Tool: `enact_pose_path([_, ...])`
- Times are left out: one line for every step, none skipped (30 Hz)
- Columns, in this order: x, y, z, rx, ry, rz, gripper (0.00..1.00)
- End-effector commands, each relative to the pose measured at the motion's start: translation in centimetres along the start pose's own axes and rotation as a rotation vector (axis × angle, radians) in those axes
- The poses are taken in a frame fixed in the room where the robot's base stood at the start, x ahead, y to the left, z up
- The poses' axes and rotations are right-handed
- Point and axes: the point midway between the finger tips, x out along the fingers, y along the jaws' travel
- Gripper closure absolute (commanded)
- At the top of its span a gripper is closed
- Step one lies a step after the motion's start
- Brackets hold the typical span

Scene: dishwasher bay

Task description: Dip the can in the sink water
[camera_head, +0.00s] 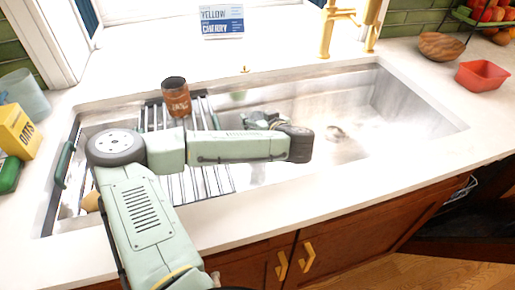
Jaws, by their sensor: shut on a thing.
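The brown can (176,97) with a dark top stands upright at the back of the sink's left part, by the rack. The sink basin (410,105) is pale and shiny; I cannot make out a water line. My gripper (258,119) is partly visible behind my forearm, over the middle of the sink and to the right of the can, apart from it. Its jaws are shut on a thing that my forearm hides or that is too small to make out.
A rack of metal bars (206,184) lies across the left of the sink. The gold faucet (327,38) rises behind. A yellow oats box (16,130) stands at the left; a red container (482,76) and wooden bowl (441,45) sit at the right. The sink's right part is clear.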

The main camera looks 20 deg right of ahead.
Motion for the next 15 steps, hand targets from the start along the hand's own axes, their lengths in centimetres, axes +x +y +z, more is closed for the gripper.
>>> enact_pose_path([-0.2,0.0,-0.4,-0.002,-0.001,0.001,0.73])
enact_pose_path([-0.3,0.0,-0.6,-0.001,-0.001,0.001,0.73])
enact_pose_path([-0.4,0.0,-0.9,-0.001,-0.001,0.002,0.73])
enact_pose_path([-0.5,0.0,-1.1,-0.002,-0.001,0.001,0.73])
enact_pose_path([-0.6,0.0,-1.3,-0.002,-0.001,0.001,0.73])
enact_pose_path([-0.7,0.0,-1.6,-0.001,-0.001,0.001,0.73])
enact_pose_path([-0.8,0.0,-1.8,-0.001,-0.001,0.0,0.73])
enact_pose_path([-0.9,0.0,-2.1,-0.002,-0.001,0.0,0.73])
enact_pose_path([-1.0,0.0,-2.4,-0.002,-0.001,0.0,0.73])
enact_pose_path([-1.1,0.0,-2.6,-0.002,-0.001,0.0,0.73])
enact_pose_path([-1.2,0.0,-2.8,-0.001,-0.001,0.0,0.73])
enact_pose_path([-1.3,-0.1,-3.1,-0.002,0.0,0.0,0.73])
enact_pose_path([-1.4,0.0,-3.4,-0.002,0.0,0.0,0.73])
enact_pose_path([-1.5,0.0,-3.6,-0.002,0.0,0.001,0.73])
enact_pose_path([-1.6,0.0,-3.9,-0.001,0.0,0.0,0.73])
